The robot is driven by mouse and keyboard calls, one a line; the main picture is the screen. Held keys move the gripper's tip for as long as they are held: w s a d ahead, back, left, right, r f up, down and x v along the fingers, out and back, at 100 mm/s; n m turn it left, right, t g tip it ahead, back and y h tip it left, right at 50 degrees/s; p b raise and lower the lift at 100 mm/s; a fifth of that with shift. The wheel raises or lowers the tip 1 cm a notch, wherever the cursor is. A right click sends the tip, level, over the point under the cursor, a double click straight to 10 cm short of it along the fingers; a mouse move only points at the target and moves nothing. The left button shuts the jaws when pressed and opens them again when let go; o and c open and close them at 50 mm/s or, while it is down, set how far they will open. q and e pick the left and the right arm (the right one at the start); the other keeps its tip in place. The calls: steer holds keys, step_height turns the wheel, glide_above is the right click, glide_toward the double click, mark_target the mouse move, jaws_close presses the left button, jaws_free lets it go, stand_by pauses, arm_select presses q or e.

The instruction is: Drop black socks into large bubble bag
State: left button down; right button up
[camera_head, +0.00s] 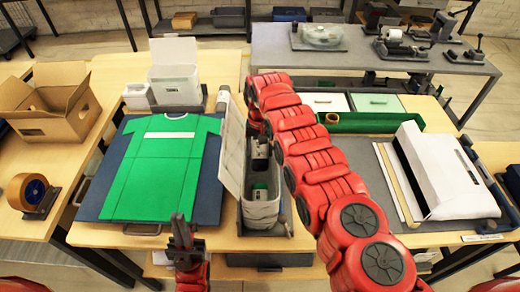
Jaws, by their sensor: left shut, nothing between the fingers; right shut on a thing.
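My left gripper (182,232) is at the bottom, just in front of the green shirt. Its dark fingers are upright, close together and empty. My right arm crosses from the lower right to above the centre. Its red hand (253,122) points down at the back of a narrow light grey container (262,212). A white, puffy package (440,170) lies on the right table. I cannot make out black socks for certain.
A green folded shirt (160,165) lies on a dark blue board (208,185). A cardboard box (50,105) and a tape roll (27,191) stand at left. A white bin (174,85) is behind the shirt. A green tray (385,123) and a grey bench (370,55) are at back right.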

stand_by(0.7)
steer(key=shift+s+p, duration=0.1)
steer(key=shift+p, duration=0.45)
steer(key=o, duration=1.4)
steer(key=shift+r, duration=0.1)
step_height(320, 180, up, 5)
steer(key=p, duration=0.4)
steer(key=shift+p, duration=0.3)
steer(key=shift+r+p, duration=0.55)
steer(key=shift+r, duration=0.45)
